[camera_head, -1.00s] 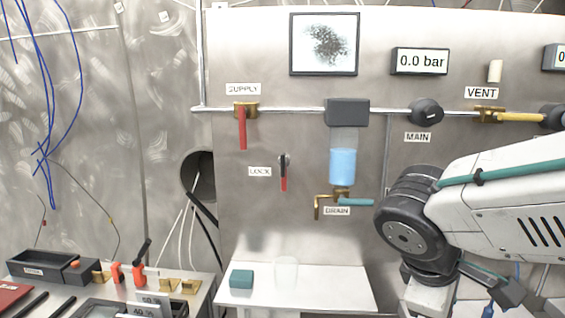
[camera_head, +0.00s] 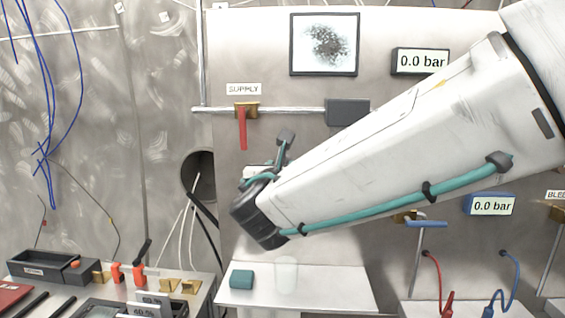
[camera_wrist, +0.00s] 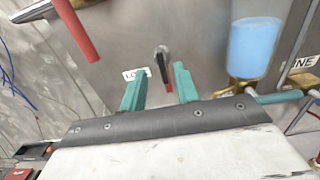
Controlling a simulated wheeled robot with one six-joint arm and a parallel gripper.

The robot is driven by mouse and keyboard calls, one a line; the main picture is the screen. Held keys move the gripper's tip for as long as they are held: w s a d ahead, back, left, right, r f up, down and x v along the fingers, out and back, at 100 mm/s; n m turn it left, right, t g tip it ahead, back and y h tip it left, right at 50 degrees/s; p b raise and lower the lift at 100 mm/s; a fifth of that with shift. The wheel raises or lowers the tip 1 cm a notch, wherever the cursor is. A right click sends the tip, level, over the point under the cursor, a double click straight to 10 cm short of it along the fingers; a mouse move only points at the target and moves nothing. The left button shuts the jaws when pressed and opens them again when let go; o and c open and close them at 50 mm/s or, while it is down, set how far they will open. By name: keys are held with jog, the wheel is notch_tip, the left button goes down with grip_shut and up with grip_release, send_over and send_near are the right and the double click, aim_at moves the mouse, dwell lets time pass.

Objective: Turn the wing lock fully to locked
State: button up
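The wing lock (camera_wrist: 163,60) is a small dark knob with a red-tipped handle on the steel panel, beside a label starting "LO". In the wrist view its handle hangs downward between the two teal fingers of my gripper (camera_wrist: 157,80). My gripper is open, with one finger on each side of the handle. In the head view my arm hides the lock.
The red supply lever (camera_head: 242,126) hangs to the upper left of the lock. A blue-filled cylinder (camera_wrist: 252,48) and the drain valve stand to its right. Below, a white shelf (camera_head: 335,290) holds a teal block (camera_head: 241,279) and a clear cup (camera_head: 286,275).

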jog(key=w, duration=0.4)
jog(key=shift+w+d, duration=0.1)
jog(key=shift+w, duration=0.3)
jog(key=shift+c, duration=0.3)
grip_shut()
